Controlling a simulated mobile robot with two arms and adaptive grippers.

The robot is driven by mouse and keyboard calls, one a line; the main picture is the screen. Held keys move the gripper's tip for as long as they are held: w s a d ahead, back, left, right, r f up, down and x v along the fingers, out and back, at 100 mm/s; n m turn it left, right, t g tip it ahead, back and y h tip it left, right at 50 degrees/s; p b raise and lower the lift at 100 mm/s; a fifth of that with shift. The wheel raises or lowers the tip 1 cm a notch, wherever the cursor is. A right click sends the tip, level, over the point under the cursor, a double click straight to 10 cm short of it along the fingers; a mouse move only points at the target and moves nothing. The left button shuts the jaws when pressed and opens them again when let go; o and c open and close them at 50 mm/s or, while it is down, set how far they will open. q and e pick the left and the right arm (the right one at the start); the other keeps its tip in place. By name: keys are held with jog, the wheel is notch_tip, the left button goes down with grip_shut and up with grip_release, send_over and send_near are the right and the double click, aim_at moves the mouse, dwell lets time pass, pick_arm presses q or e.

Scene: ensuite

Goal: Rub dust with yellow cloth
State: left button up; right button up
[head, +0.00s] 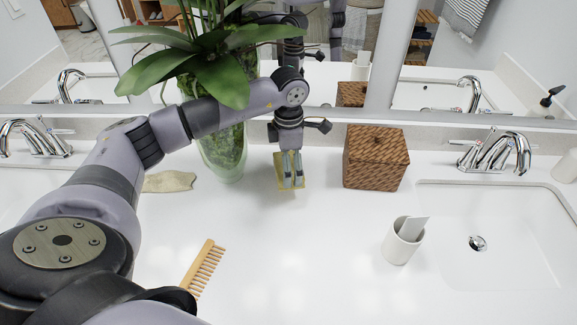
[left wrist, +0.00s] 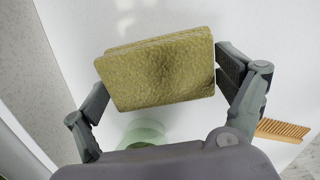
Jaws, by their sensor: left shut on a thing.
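My left gripper (head: 291,180) reaches down over the white counter between the plant vase and the woven box. It is shut on a folded yellow cloth (head: 284,172). In the left wrist view the cloth (left wrist: 160,70) sits between both fingers as a flat olive-yellow pad. I cannot tell whether the cloth touches the counter. No dust shows clearly on the counter (head: 290,235). My right gripper is not in view.
A green glass vase (head: 222,155) with a leafy plant stands just left of the gripper. A brown woven box (head: 376,158) is at its right. A white cup (head: 403,241), a wooden comb (head: 204,265), a beige cloth-like piece (head: 168,182) and a sink (head: 500,235) are around. The middle front is clear.

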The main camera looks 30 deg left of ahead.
pick_arm(q)
jog(key=shift+r, duration=0.75)
jog(key=shift+r+p, duration=0.1)
jog(key=shift+p, duration=0.2)
jog(key=shift+r+p, duration=0.75)
jog(key=shift+r, duration=0.65)
